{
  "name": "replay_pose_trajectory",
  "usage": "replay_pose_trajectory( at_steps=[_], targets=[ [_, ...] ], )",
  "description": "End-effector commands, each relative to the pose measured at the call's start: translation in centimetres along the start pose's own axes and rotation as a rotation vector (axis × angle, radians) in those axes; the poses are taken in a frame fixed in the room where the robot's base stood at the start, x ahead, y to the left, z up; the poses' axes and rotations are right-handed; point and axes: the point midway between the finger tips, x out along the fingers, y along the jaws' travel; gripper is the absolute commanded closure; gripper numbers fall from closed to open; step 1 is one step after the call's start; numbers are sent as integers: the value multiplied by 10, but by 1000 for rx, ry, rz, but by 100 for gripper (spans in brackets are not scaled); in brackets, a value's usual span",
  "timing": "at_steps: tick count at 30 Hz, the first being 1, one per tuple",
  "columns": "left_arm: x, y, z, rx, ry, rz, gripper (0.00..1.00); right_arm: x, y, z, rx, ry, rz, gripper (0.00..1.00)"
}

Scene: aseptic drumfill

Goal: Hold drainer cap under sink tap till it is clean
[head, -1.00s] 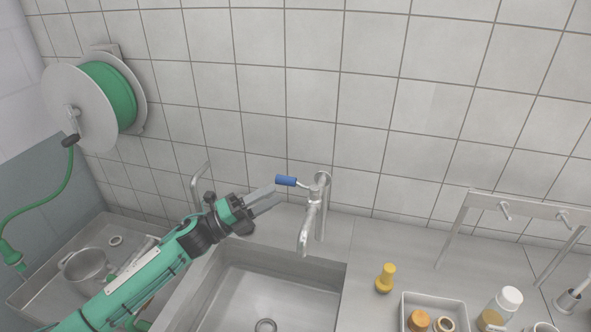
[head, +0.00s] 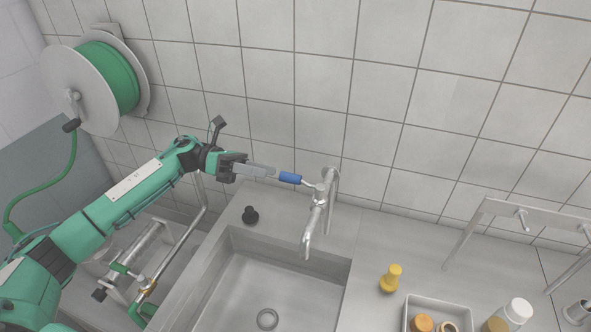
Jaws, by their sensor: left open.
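The steel sink tap (head: 315,222) stands behind the sink (head: 238,285), with its spout over the basin. No water shows from it. Its lever has a blue grip (head: 290,178) pointing left. My left gripper (head: 274,173) is open, with its fingertips close to the end of the blue grip; I cannot tell whether they touch it. A small black knob-shaped piece (head: 250,214) stands on the sink's back-left rim. I cannot identify the drainer cap for certain. A round drain ring (head: 267,319) shows in the basin floor. My right gripper is not in view.
A yellow bottle-shaped piece (head: 391,278) stands on the counter right of the sink, near a white tray (head: 437,301) and a white-capped bottle (head: 517,311). A metal rack (head: 524,213) stands at right. A green hose reel (head: 104,84) hangs at left.

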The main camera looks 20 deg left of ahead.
Motion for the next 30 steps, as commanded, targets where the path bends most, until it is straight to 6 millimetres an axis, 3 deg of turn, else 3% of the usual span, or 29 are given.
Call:
replay_pose_trajectory(
  at_steps=[1, 6, 12, 25, 26, 30],
  targets=[
    [12, -4, 5, -1, 1, -4, 58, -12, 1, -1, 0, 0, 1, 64],
    [48, -4, 5, -1, 0, -3, 58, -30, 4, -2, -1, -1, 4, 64],
    [75, -2, 2, -1, 0, -2, 58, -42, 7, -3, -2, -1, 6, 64],
    [85, 0, 0, -1, -1, 1, 58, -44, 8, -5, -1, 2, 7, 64],
    [85, 0, 0, -1, -1, 1, 60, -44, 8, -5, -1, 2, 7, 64],
    [85, 0, 0, -1, -1, 1, 87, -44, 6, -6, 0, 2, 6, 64]
  ],
)
